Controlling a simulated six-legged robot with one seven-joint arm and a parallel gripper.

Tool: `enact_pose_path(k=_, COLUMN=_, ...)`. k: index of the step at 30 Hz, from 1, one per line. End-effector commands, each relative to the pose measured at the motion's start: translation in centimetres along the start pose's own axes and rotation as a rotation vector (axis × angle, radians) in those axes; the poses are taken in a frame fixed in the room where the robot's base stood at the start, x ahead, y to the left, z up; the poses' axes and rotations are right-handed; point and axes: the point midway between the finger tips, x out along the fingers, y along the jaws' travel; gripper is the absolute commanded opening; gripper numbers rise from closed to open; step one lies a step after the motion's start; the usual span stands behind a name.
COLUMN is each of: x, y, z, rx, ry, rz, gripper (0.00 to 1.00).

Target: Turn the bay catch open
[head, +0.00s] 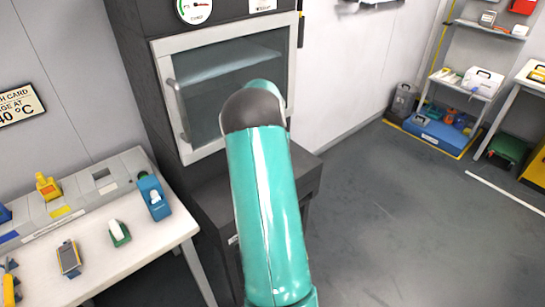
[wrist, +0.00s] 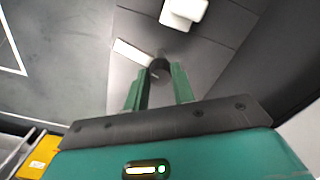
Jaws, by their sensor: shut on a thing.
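In the wrist view, the two green fingers of my gripper (wrist: 159,74) stand on either side of a small dark round knob (wrist: 158,65), which looks like the bay catch, and are shut on it. The knob sits against a dark grey panel (wrist: 205,62). A white strip (wrist: 132,52) lies on the panel just left of the knob; I cannot tell if it is a label or part of the catch. In the head view, my teal arm reaches toward the dark cabinet (head: 135,62) and hides the gripper and the catch.
The cabinet has a framed glass door (head: 215,75) with a pale bar handle (head: 178,110) at its left. A white block (wrist: 183,12) shows beyond the knob. A white bench (head: 130,240) with several small devices stands at left. Open floor (head: 400,230) lies at right.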

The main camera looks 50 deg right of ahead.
Motion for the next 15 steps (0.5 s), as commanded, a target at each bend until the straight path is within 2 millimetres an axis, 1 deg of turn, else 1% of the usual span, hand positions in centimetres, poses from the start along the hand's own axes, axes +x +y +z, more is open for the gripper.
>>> enact_pose_path(k=6, x=0.00, y=0.01, z=-0.03, rx=-0.142, ry=0.001, rz=-0.001, gripper=0.02)
enact_pose_path(k=15, x=0.02, y=0.03, z=-0.04, rx=-0.240, ry=0.001, rz=0.000, gripper=0.02)
